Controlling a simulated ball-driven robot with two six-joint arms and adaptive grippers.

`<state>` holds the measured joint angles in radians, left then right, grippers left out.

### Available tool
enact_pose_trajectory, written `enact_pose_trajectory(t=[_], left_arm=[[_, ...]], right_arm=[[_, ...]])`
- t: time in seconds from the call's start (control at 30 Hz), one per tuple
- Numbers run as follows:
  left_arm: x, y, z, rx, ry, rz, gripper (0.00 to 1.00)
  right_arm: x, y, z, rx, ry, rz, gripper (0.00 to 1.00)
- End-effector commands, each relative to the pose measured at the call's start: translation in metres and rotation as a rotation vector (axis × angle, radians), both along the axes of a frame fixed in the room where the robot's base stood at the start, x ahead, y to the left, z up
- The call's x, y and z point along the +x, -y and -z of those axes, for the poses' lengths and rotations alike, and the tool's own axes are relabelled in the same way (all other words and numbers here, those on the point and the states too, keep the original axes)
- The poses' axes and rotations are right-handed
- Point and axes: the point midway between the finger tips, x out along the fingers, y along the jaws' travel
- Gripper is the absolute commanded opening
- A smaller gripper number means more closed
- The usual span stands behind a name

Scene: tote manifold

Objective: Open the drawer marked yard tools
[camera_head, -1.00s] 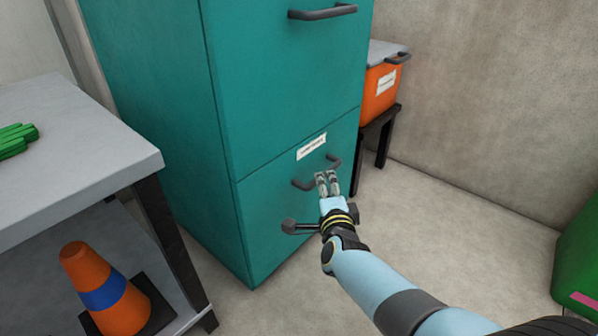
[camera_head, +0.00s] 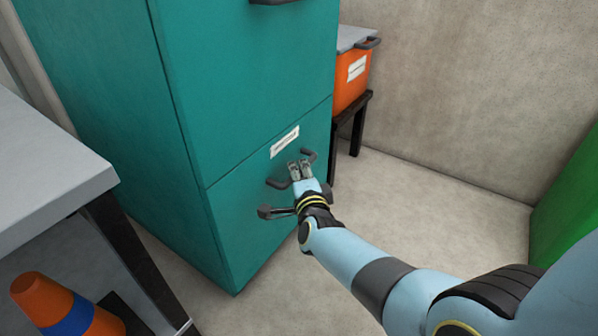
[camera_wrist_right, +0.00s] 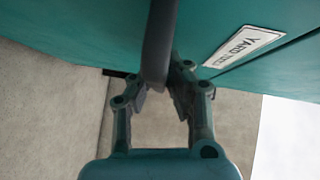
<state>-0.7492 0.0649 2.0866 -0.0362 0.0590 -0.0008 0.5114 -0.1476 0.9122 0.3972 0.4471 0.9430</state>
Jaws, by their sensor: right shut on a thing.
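The teal cabinet's lower drawer (camera_head: 225,215) shows in the head view, flush with the front. Its white label (camera_head: 284,142) is too small to read there, but in the right wrist view the label (camera_wrist_right: 243,45) reads "YARD" with a second, blurred word. The dark bar handle (camera_head: 278,184) sits below the label. My right gripper (camera_head: 299,165) is at the middle of this handle. In the right wrist view the handle (camera_wrist_right: 159,45) runs between the fingers of my right gripper (camera_wrist_right: 165,92), which is shut on it. My left gripper is out of view.
An upper drawer handle (camera_head: 275,1) is at the top edge. An orange cooler (camera_head: 352,80) sits on a dark stand behind. Floor is clear right of the cabinet.

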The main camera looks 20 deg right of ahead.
Motion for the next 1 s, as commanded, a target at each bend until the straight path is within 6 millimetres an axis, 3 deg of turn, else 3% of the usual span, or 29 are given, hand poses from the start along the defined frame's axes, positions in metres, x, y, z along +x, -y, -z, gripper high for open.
enact_pose_trajectory(t=[0.57,0.77,1.0], left_arm=[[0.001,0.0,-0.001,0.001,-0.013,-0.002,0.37],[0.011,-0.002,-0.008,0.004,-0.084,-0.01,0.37],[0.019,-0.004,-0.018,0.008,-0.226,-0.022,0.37]], right_arm=[[-0.008,0.005,0.002,0.002,-0.006,0.0,0.0],[-0.031,0.023,0.001,0.0,-0.007,0.0,0.0],[-0.08,0.061,0.001,-0.002,-0.009,0.0,0.0]])
